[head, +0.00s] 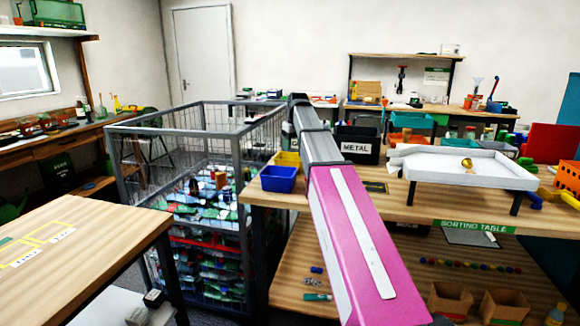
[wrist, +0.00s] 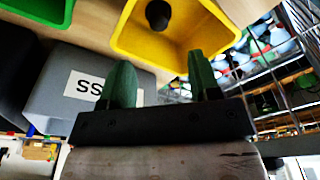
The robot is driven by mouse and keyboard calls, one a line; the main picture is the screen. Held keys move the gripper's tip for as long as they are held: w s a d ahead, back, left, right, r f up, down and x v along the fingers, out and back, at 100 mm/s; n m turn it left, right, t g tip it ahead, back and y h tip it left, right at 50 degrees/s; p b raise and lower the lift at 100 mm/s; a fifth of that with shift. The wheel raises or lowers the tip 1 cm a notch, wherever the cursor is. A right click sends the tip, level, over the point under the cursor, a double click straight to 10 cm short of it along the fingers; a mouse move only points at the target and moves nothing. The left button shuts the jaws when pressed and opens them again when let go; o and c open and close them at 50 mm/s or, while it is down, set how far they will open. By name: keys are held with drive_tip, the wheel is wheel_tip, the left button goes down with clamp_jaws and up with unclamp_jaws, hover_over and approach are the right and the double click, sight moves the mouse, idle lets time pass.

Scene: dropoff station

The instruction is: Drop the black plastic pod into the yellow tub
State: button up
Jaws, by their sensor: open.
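In the wrist view the yellow tub (wrist: 128,42) lies just beyond my fingertips, its open top facing the camera. A dark round object that looks like the black plastic pod (wrist: 158,15) shows inside the tub's rim. It is apart from my fingers; I cannot tell for sure that it rests on the tub's floor. My gripper (wrist: 160,78), with two green fingers, is open with nothing between them. In the head view part of the yellow tub (head: 287,159) shows left of my pink arm; the pod does not show there, and my arm hides the gripper.
A blue tub (head: 279,179) stands in front of the yellow one. A black METAL bin (head: 357,146) and a white tray on legs (head: 462,167) stand to the right. A grey bin (wrist: 60,85) is close by my gripper. A wire cage (head: 190,215) stands left of the sorting table.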

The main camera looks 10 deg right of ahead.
wheel_tip(320, 180, up, 8)
drive_tip(key=s, duration=0.1)
drive_tip(key=shift+d, duration=0.2)
drive_tip(key=shift+s, duration=0.15)
